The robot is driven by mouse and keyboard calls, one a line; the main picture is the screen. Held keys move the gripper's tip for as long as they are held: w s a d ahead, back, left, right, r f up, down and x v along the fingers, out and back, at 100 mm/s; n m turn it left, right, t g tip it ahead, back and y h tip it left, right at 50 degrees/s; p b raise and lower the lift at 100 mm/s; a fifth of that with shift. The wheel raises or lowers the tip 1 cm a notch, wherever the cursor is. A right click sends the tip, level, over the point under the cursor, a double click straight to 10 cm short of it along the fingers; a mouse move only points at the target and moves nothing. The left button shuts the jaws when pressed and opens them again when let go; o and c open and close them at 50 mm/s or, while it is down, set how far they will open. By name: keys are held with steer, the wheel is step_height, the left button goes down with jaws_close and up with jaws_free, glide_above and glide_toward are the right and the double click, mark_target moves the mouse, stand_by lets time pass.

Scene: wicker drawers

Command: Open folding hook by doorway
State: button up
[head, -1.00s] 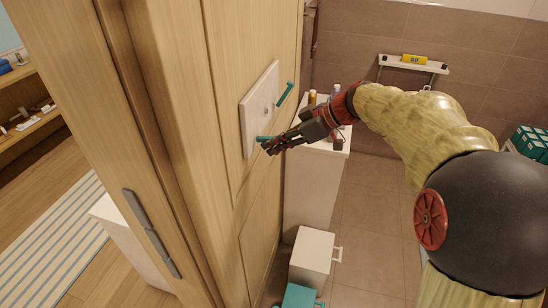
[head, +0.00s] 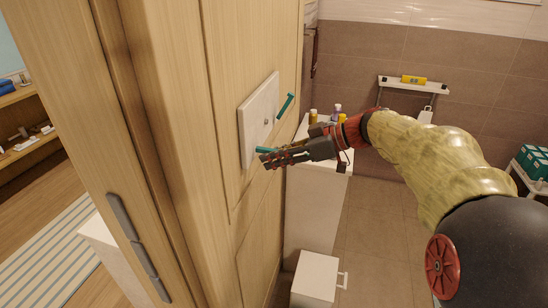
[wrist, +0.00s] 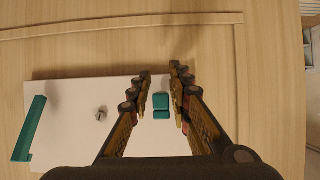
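A white wall plate (head: 247,133) is fixed to the wooden panel by the doorway, with two teal hooks on it. One teal hook (head: 286,105) sticks out at the plate's far end; it shows at the left in the wrist view (wrist: 29,128). The other teal hook (head: 264,149) is at the near end, beside my fingertips; the wrist view shows it end-on (wrist: 161,107). My gripper (head: 265,159) is open. In the wrist view its fingers (wrist: 161,73) stand on both sides of the near hook, with gaps visible. I cannot tell how deep they reach.
A small silver knob (wrist: 101,113) sits on the plate between the hooks. A white cabinet (head: 312,200) with bottles stands behind my gripper, and a white bin (head: 314,280) is on the floor below. A wall shelf (head: 414,86) is at the back.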

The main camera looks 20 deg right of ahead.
steer(key=shift+o, duration=0.8)
steer(key=v, duration=1.2)
